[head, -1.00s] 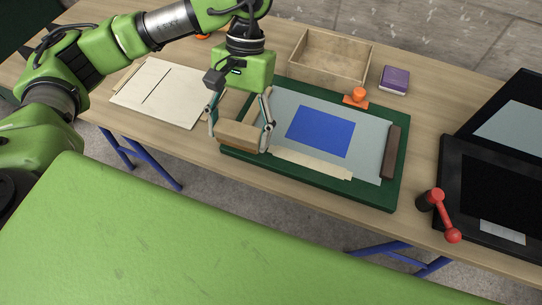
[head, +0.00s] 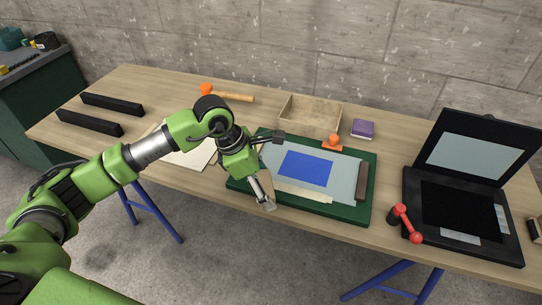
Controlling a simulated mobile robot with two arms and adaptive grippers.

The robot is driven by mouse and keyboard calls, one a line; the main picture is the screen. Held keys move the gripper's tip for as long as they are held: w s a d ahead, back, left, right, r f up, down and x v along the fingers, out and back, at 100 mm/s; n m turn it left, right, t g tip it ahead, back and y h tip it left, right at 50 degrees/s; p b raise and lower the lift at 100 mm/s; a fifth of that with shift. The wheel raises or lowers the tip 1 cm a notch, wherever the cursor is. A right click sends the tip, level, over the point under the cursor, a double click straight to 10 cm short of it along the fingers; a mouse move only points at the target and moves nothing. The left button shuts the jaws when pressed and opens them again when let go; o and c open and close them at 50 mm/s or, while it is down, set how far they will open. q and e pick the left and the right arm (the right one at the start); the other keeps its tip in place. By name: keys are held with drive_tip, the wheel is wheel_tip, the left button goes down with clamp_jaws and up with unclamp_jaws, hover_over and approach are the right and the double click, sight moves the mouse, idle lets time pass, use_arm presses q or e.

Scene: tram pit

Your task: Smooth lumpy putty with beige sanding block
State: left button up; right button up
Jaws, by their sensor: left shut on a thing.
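My left gripper (head: 263,192) is shut on the beige sanding block (head: 269,204), which is seen nearly end-on and partly hidden by the fingers. It is at the front left part of the green board (head: 335,211). A pale beige putty strip (head: 304,193) runs along the front edge of the grey panel with a blue rectangle (head: 306,169) on that board. The block is at the strip's left end; I cannot tell whether it touches it. Lumps are too small to make out. My right gripper is not in view.
A dark brown bar (head: 362,182) lies at the panel's right edge. An orange knob (head: 333,143), an open wooden box (head: 310,129) and a purple box (head: 363,128) are behind. A red-handled tool (head: 404,223) and an open black case (head: 462,219) are right.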

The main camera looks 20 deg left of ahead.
use_arm(q)
drive_tip(key=w+n+t+y+p, duration=0.1)
drive_tip(key=w+n, duration=0.1)
drive_tip(key=n, duration=0.1)
drive_tip(key=w+r+n+y+p, duration=0.1)
drive_tip(key=w+n, duration=0.1)
drive_tip(key=n, duration=0.2)
drive_tip(key=w+n+t+y, duration=0.1)
drive_tip(key=w+n, duration=0.1)
drive_tip(key=n, duration=0.1)
drive_tip(key=shift+a+r+n+t+p, duration=0.15)
drive_tip(key=shift+r+n+t+p, duration=0.15)
drive_tip(key=shift+p, duration=0.1)
drive_tip(key=shift+w+a+n+y, duration=0.15)
drive_tip(key=shift+w+n+y, duration=0.3)
drive_tip(key=shift+n, duration=0.35)
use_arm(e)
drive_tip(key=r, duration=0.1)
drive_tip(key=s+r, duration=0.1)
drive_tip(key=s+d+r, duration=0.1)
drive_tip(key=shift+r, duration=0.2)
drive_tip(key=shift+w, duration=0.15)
